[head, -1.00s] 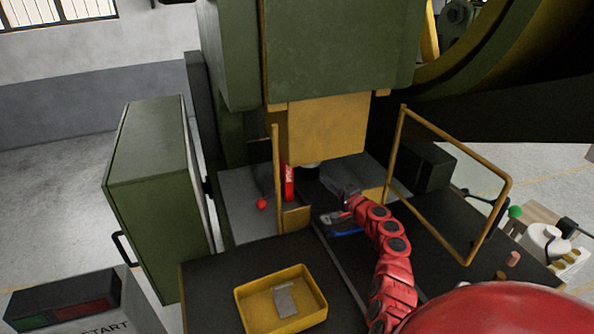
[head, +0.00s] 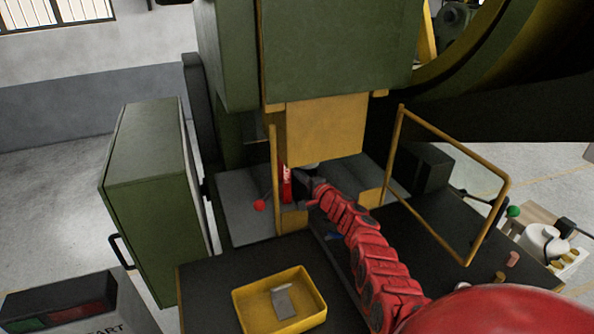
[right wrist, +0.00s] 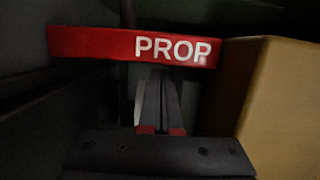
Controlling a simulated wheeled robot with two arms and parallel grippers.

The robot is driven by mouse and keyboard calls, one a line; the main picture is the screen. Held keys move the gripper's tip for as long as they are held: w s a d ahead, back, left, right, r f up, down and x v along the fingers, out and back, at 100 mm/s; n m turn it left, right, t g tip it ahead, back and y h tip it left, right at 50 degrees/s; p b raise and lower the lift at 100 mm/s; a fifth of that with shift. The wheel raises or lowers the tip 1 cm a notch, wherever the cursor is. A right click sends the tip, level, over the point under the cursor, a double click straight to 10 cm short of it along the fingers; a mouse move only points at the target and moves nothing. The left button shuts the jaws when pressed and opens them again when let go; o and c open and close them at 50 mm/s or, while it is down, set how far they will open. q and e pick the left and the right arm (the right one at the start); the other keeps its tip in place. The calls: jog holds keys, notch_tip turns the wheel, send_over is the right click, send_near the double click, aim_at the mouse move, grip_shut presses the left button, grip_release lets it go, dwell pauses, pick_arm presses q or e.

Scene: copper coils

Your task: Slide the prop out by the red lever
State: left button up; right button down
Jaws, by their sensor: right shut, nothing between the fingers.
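The red prop (head: 286,184) stands upright under the yellow press ram, at the left side of the opening. In the right wrist view the prop (right wrist: 105,44) is a red bar with white letters PROP, across the picture just ahead of my fingers. A lever with a red ball end (head: 259,206) sticks out to the left of the prop. My right gripper (head: 301,180) reaches into the press opening beside the prop. In the right wrist view its fingers (right wrist: 161,105) are together and empty, pointing at the bar; I cannot tell whether they touch it. My left gripper is out of view.
A yellow frame guard (head: 450,180) stands open on the right and a yellow post rises at the left of the opening. The ram (head: 325,130) hangs above. A yellow tray (head: 318,305) with a grey piece stands in front. A green cabinet (head: 150,190) is at left.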

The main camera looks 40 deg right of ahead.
aim_at(290, 176)
jog(key=shift+w+f, duration=0.15)
jog(key=shift+w+a+p, duration=0.15)
jog(key=shift+a+p, duration=0.05)
jog(key=shift+a, duration=0.6)
jog(key=shift+w+a+p, duration=0.15)
jog(key=shift+a+p, duration=0.05)
jog(key=shift+a, duration=0.55)
jog(key=shift+d, duration=0.1)
